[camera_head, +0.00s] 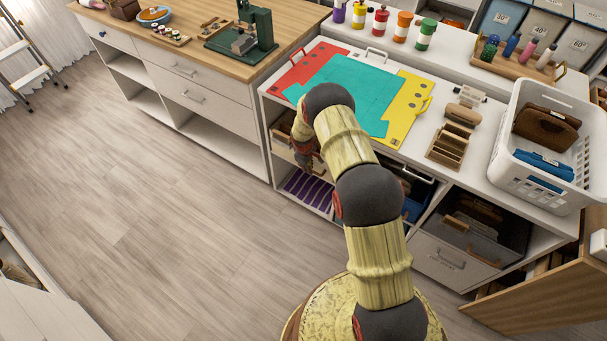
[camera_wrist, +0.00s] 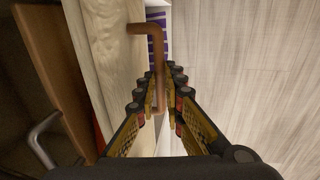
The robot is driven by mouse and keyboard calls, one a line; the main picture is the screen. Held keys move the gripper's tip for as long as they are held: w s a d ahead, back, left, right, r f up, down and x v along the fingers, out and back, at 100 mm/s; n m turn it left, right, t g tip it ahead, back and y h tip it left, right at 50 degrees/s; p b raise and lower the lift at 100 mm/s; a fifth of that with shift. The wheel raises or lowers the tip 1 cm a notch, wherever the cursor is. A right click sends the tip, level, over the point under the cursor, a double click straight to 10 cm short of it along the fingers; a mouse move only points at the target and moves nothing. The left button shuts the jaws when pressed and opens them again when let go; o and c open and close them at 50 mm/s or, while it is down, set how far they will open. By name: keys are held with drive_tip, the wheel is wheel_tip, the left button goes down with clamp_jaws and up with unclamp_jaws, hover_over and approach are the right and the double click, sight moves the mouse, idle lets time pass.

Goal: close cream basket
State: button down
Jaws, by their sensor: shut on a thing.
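The cream basket (camera_head: 282,151) sits in the upper left cubby under the white counter, partly hidden by my arm in the head view. In the wrist view its pale wood-like front (camera_wrist: 104,50) runs down the left, with a copper-brown bar handle (camera_wrist: 158,48) standing off it. My gripper (camera_wrist: 165,88) has its fingers on either side of the handle bar and is shut on it. In the head view my gripper (camera_head: 306,161) is small and dark at the basket's front. How far the basket sticks out is hard to tell.
Purple striped material (camera_head: 308,190) lies in the cubby below. A dark open bin (camera_head: 472,233) and a grey drawer (camera_head: 445,254) are to the right. A white laundry basket (camera_head: 505,150) stands on the counter. The wooden floor (camera_head: 150,210) to the left is clear.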

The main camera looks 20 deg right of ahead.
drive_tip(key=shift+w+d, duration=0.2)
drive_tip(key=shift+d, duration=0.05)
drive_tip(key=shift+r, duration=0.1)
drive_tip(key=c, duration=1.9)
unclamp_jaws()
drive_tip(key=shift+d, duration=0.15)
drive_tip(key=r, duration=0.4)
drive_tip(key=s+a+r, duration=0.1)
drive_tip(key=r, duration=0.2)
drive_tip(key=a+r, duration=0.1)
drive_tip(key=r, duration=0.3)
drive_tip(key=shift+s+r, duration=0.15)
drive_tip(key=shift+r, duration=0.15)
